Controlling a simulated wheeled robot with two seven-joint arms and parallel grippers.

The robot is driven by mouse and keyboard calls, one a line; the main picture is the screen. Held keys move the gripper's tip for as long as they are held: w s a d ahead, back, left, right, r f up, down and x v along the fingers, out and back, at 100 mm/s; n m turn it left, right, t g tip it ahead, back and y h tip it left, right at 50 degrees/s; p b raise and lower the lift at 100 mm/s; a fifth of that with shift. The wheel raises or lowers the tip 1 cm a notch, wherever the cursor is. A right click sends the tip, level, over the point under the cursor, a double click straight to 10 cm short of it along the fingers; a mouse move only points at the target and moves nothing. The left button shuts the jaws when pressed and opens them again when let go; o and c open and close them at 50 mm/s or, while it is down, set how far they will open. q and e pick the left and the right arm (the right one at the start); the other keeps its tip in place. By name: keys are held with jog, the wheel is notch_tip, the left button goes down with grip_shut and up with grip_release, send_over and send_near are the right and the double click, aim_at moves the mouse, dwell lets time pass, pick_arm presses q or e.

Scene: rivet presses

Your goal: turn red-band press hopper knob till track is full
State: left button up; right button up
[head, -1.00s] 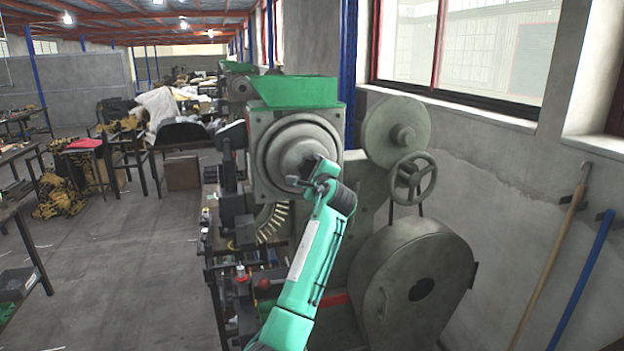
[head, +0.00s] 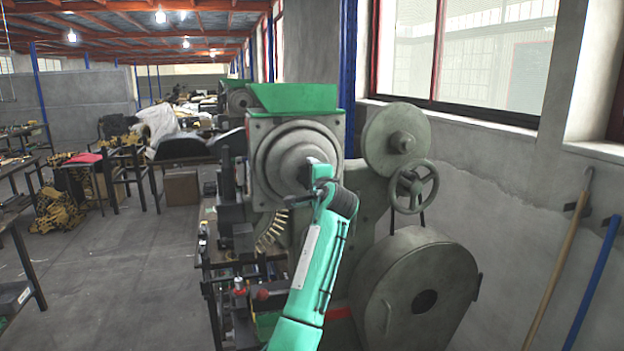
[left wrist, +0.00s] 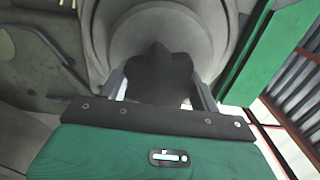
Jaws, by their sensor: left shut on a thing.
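The press (head: 385,260) with a red band (head: 339,314) low on its body stands in front of me. Its round grey hopper face (head: 280,155) sits under a green funnel (head: 292,97). My left gripper (head: 316,172) is at the middle of this face, and its fingers are partly hidden by my wrist in the head view. In the left wrist view the dark knob (left wrist: 160,75) sits between the two fingers, which are shut on it. The curved track (head: 272,231) below the hopper shows several brass rivets; its upper end is hard to make out. My right gripper is out of view.
A spoked handwheel (head: 414,187) and a large round guard (head: 420,295) are right of my left arm. A wooden pole (head: 560,265) and a blue pole (head: 592,282) lean on the right wall. Open floor (head: 110,270) is at left.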

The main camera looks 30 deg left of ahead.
pick_arm(q)
jog(key=shift+f, duration=0.1)
jog(key=o, duration=1)
jog(key=b+v, duration=0.5)
jog(key=v, duration=0.9)
jog(key=shift+a, duration=0.1)
